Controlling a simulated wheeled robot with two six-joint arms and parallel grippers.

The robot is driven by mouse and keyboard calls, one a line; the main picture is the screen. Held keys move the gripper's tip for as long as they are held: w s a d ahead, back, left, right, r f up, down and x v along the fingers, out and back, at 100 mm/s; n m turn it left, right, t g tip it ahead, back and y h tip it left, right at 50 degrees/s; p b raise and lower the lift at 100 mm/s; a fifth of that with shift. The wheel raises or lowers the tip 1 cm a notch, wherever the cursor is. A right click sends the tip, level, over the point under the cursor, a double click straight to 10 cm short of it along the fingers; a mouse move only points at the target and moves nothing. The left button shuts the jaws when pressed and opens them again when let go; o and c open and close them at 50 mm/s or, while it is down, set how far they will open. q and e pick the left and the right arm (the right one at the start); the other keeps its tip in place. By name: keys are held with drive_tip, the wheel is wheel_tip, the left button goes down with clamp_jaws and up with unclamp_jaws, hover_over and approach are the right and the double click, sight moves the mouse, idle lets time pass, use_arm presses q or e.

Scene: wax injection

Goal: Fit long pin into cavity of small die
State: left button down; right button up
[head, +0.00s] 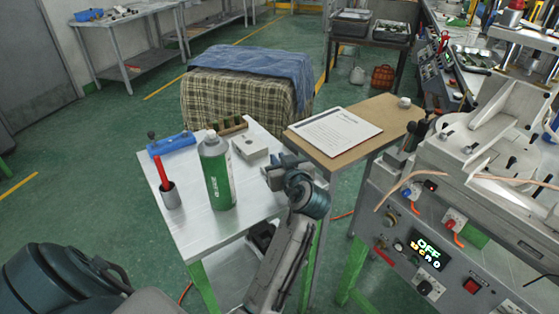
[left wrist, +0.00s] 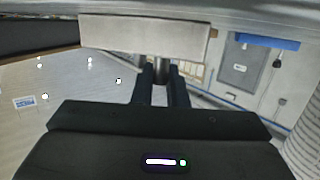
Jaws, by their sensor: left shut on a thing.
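The small die, a light grey block (head: 250,148), sits on the metal table, with small dark marks on its top. A pale grey block face, which looks like the same die (left wrist: 145,37), spans the top of the left wrist view. My left gripper (head: 273,178) is just right of and nearer than the die in the head view. In the left wrist view its two dark fingers (left wrist: 161,72) are shut on a dark cylindrical pin (left wrist: 161,66). The pin's far end meets the block's lower edge in the picture; whether it touches or enters a cavity cannot be told. My right gripper is not in view.
A green and white spray can (head: 216,170) stands left of the arm. A cup with a red tool (head: 169,192), a blue block (head: 172,143) and a brown rack (head: 230,125) share the metal table (head: 190,222). A machine (head: 450,190) stands at right.

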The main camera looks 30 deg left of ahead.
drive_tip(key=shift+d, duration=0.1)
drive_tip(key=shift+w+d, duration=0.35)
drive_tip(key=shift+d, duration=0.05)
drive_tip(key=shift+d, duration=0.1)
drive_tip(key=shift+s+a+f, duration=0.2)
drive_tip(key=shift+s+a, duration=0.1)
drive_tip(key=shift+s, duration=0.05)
use_arm(q)
drive_tip(key=shift+b, duration=0.3)
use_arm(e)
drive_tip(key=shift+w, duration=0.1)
use_arm(q)
drive_tip(key=shift+f+b, duration=0.85)
drive_tip(key=shift+f, duration=0.15)
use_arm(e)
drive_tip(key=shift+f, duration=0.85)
